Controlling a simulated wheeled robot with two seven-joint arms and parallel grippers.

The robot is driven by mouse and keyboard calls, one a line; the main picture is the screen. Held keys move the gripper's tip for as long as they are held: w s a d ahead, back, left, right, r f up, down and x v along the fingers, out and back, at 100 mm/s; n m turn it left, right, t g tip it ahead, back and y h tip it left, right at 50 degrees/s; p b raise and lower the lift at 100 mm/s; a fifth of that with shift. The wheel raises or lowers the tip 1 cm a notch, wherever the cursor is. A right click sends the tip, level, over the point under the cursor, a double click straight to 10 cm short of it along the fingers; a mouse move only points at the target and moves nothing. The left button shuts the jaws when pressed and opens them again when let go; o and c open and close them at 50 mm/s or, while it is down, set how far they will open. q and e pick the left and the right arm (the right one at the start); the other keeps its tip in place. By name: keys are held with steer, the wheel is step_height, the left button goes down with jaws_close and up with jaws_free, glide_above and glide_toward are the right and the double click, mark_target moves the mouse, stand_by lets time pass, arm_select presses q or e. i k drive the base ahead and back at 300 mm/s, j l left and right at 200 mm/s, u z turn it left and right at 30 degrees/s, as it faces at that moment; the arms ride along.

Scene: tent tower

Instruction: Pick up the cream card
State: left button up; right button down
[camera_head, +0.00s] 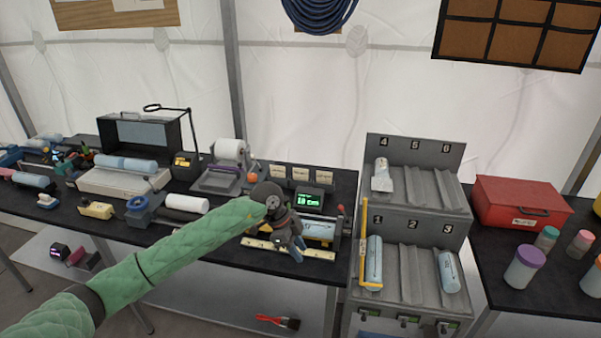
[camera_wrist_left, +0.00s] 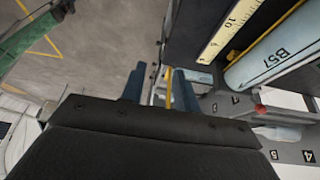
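A pale card-like piece (camera_head: 382,184) also sits at the foot of a cylinder in the upper rack. My left gripper (camera_head: 297,248) hangs over the table's front edge by the ruler, in front of and apart from the row. In the left wrist view its two blue fingers (camera_wrist_left: 158,82) are apart, with nothing seen held between them. My right gripper is out of view.
A blue cylinder marked B57 (camera_wrist_left: 272,58) lies beside the ruler (camera_wrist_left: 228,30), close to my left gripper. A green-lit display (camera_head: 308,200) stands behind it. The numbered grey rack (camera_head: 412,228) is to the right, with a yellow bracket (camera_head: 363,258) at its left.

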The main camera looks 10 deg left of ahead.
mark_target(299, 174)
steer(key=i+j, duration=0.2)
steer(key=i, duration=0.35)
steer(key=i+j, duration=0.2)
steer(key=i, duration=0.3)
steer(key=i+j, duration=0.15)
steer(key=i, duration=0.4)
